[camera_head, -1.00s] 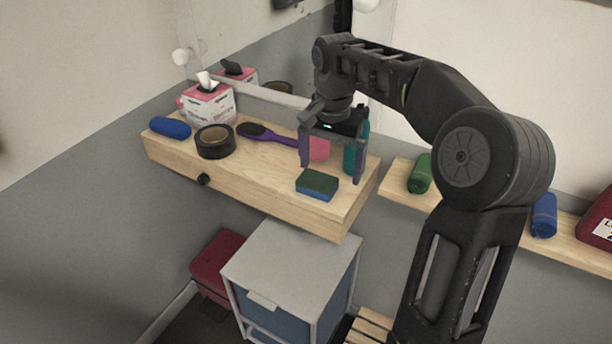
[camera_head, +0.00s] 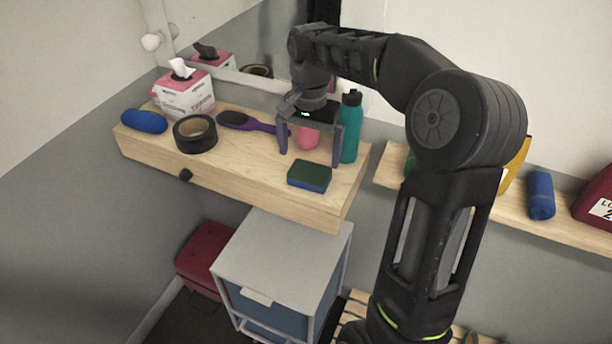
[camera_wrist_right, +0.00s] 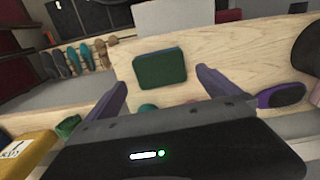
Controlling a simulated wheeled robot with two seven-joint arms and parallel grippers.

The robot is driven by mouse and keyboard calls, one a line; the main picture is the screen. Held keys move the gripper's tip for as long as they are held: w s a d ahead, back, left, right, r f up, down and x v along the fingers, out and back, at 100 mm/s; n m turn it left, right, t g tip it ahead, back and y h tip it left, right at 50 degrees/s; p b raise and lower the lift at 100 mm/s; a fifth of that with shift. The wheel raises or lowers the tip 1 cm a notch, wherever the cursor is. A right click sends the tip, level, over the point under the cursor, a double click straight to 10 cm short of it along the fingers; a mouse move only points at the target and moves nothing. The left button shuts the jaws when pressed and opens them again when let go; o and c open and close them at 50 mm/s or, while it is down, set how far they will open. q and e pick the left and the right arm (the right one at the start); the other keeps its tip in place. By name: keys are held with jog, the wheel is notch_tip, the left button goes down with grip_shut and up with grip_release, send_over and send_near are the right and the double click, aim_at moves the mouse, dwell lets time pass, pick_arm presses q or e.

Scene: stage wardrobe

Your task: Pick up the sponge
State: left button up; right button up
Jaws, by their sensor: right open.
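The sponge (camera_head: 309,176), dark green on top and blue below, lies flat near the front right of the wooden wall shelf (camera_head: 240,187). My right gripper (camera_head: 309,157) is open and empty, pointing down above the shelf just behind the sponge. In the right wrist view the sponge (camera_wrist_right: 161,68) shows its green face, beyond and between the fingertips of the gripper (camera_wrist_right: 162,80). It is apart from both fingers. My left gripper is not in view.
A pink object (camera_head: 307,138) and a teal bottle (camera_head: 350,127) stand close behind and beside my right gripper. A purple hairbrush (camera_head: 246,122), black tape roll (camera_head: 195,134), blue roll (camera_head: 144,121) and tissue box (camera_head: 186,92) are farther left. A mirror stands behind the shelf.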

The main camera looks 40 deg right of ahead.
aim_at(310, 172)
jog(key=shift+w+d+f, duration=0.15)
jog(key=shift+w+d, duration=0.05)
jog(key=shift+w, duration=0.05)
jog(key=shift+s+a+f+p, duration=0.15)
jog(key=shift+f+p, duration=0.25)
jog(key=shift+f, duration=0.9)
jog(key=shift+s+d+f+p, duration=0.1)
jog(key=shift+f+p, duration=0.25)
jog(key=shift+f, duration=0.9)
jog(key=shift+c, duration=0.2)
jog(key=c, duration=1.1)
notch_tip(310, 172, up, 10)
jog(key=shift+b, duration=0.35)
